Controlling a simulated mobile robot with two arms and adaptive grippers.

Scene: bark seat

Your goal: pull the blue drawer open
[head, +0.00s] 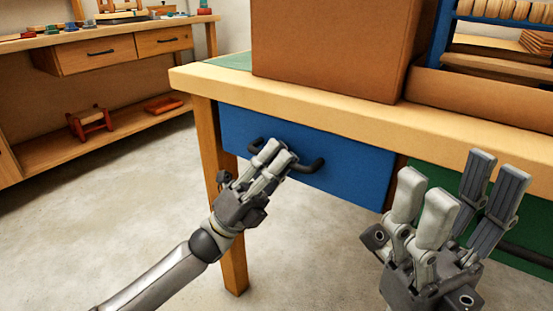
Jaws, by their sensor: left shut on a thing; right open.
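The blue drawer (345,178) sits under the top of the wooden workbench (400,125), towards the bench's left end. Its front looks about flush with the bench frame. A dark bar handle (312,166) runs across the drawer front. My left gripper (284,158) is shut on the handle, and its fingers hide the handle's middle. My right gripper (465,195) is open and empty, in front of the bench at the lower right, before the green drawer.
A green drawer (425,178) is to the right of the blue one. A large brown box (330,45) stands on the bench, with a blue-framed rack (447,30) at the right. Another bench (110,50) with wooden drawers is at the left. The floor between is clear.

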